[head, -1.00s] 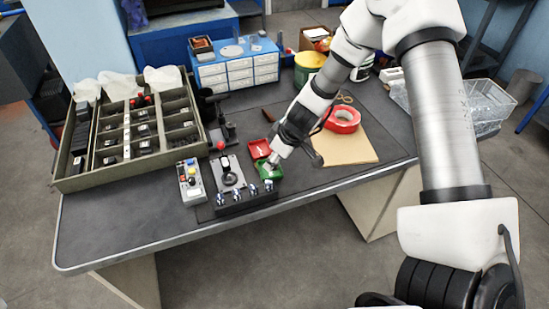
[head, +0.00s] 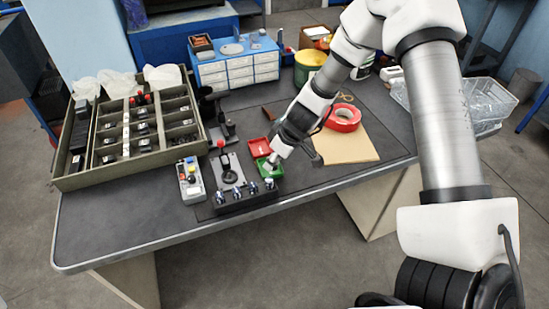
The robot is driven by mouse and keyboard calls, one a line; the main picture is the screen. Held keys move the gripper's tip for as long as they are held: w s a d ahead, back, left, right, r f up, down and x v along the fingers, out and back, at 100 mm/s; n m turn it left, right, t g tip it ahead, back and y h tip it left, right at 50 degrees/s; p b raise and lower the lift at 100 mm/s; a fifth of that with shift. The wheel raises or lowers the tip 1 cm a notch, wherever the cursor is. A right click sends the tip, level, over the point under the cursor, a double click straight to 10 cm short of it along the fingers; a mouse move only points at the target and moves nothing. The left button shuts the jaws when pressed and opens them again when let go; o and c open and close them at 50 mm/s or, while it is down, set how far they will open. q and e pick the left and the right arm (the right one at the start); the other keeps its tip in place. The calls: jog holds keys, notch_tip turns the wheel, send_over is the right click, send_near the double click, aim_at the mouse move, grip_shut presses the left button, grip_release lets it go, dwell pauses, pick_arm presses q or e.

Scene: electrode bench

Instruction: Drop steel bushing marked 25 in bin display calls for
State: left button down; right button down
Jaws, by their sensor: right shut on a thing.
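My right gripper (head: 274,161) reaches down over the green bin (head: 274,174). It is shut on a small steel bushing (head: 268,167), which is largely hidden and hard to make out; its marking cannot be read. The red bin (head: 259,147) sits just behind the green one and looks empty of steel parts. Several shiny steel pieces stand in a row on a black rack (head: 246,202) in front of the bins. A grey box with coloured parts (head: 190,181) lies left of the rack; any display reading is too small to read. My left gripper is out of view.
A compartmented tray (head: 121,178) with small parts fills the bench's left. Red tape (head: 343,118) lies on a brown board (head: 346,146) to the right. The bench's front strip is clear.

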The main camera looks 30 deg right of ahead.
jog(key=shift+f+b, duration=0.75)
jog(key=shift+f, duration=0.1)
jog(key=c, duration=0.6)
grip_release()
jog(key=shift+c, duration=0.2)
